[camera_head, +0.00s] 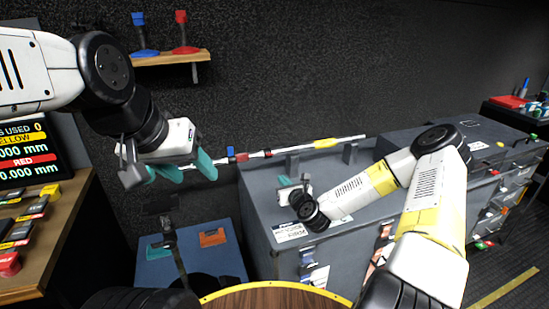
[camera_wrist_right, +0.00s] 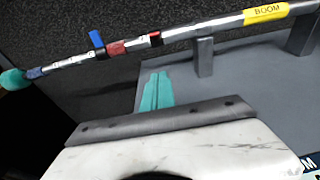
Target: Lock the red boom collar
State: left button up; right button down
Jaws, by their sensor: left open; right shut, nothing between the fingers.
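The boom pole (camera_head: 290,150) lies on upright supports above the grey cabinet. It also crosses the top of the right wrist view (camera_wrist_right: 215,28), with a yellow "BOOM" sleeve. The red collar (camera_head: 242,157) sits on the pole's left part, and shows in the right wrist view (camera_wrist_right: 116,48). A blue lever (camera_wrist_right: 96,39) stands up just left of it. My left gripper (camera_head: 187,172) is open near the pole's left end; whether the pole lies between its fingers is unclear. My right gripper (camera_wrist_right: 157,92) is shut and empty, below and right of the red collar, apart from it.
A monitor (camera_head: 25,155) at left shows yellow and red millimetre readings. A wooden shelf (camera_head: 170,58) holds a blue and a red item. A blue case (camera_head: 160,268) stands on the floor left of the grey cabinet (camera_head: 262,222). The cabinet top is mostly clear.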

aim_at(270, 154)
jog(key=w+a+r, duration=0.1)
jog(key=w+a, duration=0.2)
jog(key=w, duration=0.8)
jog(key=shift+a+r, duration=0.3)
jog(key=shift+r, duration=0.05)
jog(key=shift+r, duration=0.15)
